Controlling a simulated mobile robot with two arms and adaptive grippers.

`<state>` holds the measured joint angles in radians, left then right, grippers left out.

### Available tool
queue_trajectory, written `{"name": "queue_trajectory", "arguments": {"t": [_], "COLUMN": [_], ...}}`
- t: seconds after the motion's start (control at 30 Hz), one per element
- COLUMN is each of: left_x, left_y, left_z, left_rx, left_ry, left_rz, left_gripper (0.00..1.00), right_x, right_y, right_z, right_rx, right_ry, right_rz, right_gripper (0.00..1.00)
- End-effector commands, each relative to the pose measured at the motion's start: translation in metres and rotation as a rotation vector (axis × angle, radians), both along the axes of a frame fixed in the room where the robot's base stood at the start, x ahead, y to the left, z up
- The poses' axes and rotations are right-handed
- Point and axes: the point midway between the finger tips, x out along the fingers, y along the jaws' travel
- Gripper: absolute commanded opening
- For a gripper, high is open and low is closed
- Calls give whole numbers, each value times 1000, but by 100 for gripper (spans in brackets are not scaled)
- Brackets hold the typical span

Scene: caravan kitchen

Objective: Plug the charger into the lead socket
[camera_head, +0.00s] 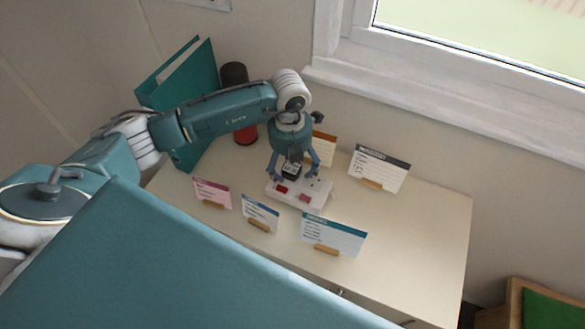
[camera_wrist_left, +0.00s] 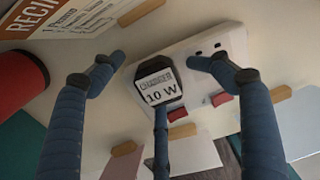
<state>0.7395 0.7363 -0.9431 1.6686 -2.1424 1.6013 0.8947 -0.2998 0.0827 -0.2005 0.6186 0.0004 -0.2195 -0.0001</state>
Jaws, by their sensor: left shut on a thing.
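The charger (camera_head: 291,169) is a small black block with a white label reading "CHARGER 10 W"; it also shows in the left wrist view (camera_wrist_left: 158,84). The right outlet's holes are bare. My right gripper is not in view.
Several cards on wooden stands surround the socket, including a pink one (camera_head: 212,193), a teal-topped one (camera_head: 333,238) and a dark-topped one (camera_head: 379,168). A teal binder (camera_head: 196,80) and a dark-and-red cylinder (camera_head: 235,75) stand behind my arm. The cabinet top (camera_head: 425,235) is clear at right.

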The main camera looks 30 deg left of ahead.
Motion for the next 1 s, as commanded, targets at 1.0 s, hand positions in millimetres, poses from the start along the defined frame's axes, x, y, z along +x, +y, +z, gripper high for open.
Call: {"name": "queue_trajectory", "arguments": {"t": [1.0], "left_x": [-2], "left_y": [-1], "left_z": [120], "left_rx": [0], "left_ry": [-3], "left_rz": [1], "left_gripper": [64], "right_x": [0], "right_y": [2], "right_z": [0], "right_rx": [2], "right_ry": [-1], "right_rz": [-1], "right_gripper": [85]}}
